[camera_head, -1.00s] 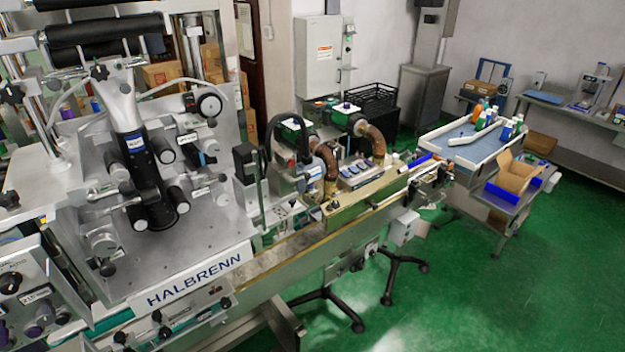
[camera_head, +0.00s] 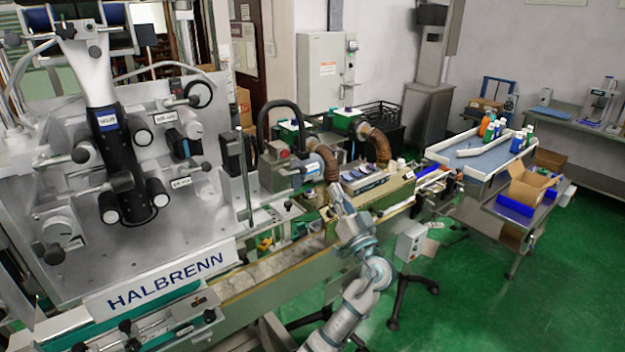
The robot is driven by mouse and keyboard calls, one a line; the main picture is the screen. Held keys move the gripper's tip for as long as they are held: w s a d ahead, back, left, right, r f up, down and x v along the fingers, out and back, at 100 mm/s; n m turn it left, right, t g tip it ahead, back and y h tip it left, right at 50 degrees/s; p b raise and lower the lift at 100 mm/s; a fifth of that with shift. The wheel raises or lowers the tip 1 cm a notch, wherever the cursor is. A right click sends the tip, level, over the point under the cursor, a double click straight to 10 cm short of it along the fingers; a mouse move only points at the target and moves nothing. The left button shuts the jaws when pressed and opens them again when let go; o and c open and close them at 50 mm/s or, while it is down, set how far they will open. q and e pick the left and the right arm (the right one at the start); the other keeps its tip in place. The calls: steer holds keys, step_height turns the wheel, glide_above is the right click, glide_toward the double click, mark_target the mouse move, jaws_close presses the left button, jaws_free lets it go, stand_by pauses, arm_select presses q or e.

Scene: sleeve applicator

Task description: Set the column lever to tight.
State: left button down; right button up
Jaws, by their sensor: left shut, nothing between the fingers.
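The sleeve applicator (camera_head: 165,278) fills the left of the head view, with its HALBRENN plate along the front. A thin upright column (camera_head: 243,178) carrying a black block (camera_head: 232,154) stands at the right end of its steel panel. I cannot make out for sure which part is the column lever, nor its setting. Small black-knobbed handles (camera_head: 289,205) show right of the column's foot. My left gripper (camera_head: 336,190) is shut and empty. It is over the conveyor line, right of the column and apart from it, near the brown hose. My right gripper is out of view.
Brown hoses (camera_head: 328,161) and grey motor housings (camera_head: 283,172) crowd the space beside my left gripper. The conveyor (camera_head: 250,285) runs below. A blue-topped table (camera_head: 478,155) with bottles and an open carton (camera_head: 530,183) stands at the right. Green floor is clear at lower right.

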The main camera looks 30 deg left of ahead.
arm_select(q)
steer(key=s+r+n, duration=0.1)
steer(key=s+r+g+y, duration=0.1)
steer(key=shift+r+n, duration=0.4)
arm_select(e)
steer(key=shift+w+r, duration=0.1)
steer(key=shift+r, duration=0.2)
arm_select(q)
step_height(320, 180, up, 5)
steer(key=p, duration=0.2)
glide_above(295, 172)
steer(key=w+d, duration=0.2)
steer(key=d, duration=0.2)
steer(key=f, duration=0.4)
steer(key=shift+s+a, duration=0.1)
steer(key=shift+a, duration=0.3)
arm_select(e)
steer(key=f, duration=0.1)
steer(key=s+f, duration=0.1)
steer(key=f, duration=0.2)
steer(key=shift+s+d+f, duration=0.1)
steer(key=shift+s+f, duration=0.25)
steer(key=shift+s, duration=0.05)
arm_select(q)
steer(key=shift+f, duration=0.1)
steer(key=shift+m, duration=0.3)
